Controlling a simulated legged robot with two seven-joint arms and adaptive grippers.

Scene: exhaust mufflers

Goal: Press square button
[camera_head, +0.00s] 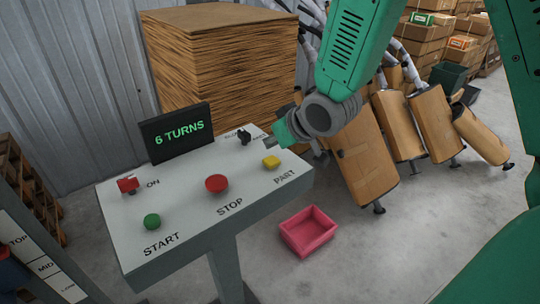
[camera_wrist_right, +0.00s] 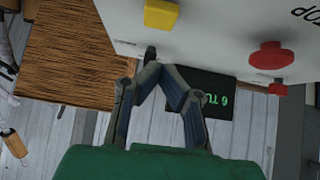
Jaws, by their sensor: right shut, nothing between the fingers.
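The square yellow button (camera_head: 271,162) sits on the right part of the control panel (camera_head: 185,200), above the label PART. It also shows at the top of the right wrist view (camera_wrist_right: 160,14). My right gripper (camera_head: 269,142) is over the panel's far right edge, just behind the yellow button and apart from it. In the right wrist view its fingertips (camera_wrist_right: 152,67) are together with nothing between them, near the small black switch. My arm and wrist partly cover the panel's right rear. My left gripper is not in view.
A round red STOP button (camera_head: 217,184), a green START button (camera_head: 152,221), a red ON switch (camera_head: 128,185) and a black selector (camera_head: 244,137) are also on the panel. A display (camera_head: 178,132) reads 6 TURNS. A pink bin (camera_head: 307,232) is on the floor; mufflers (camera_head: 362,160) stand right.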

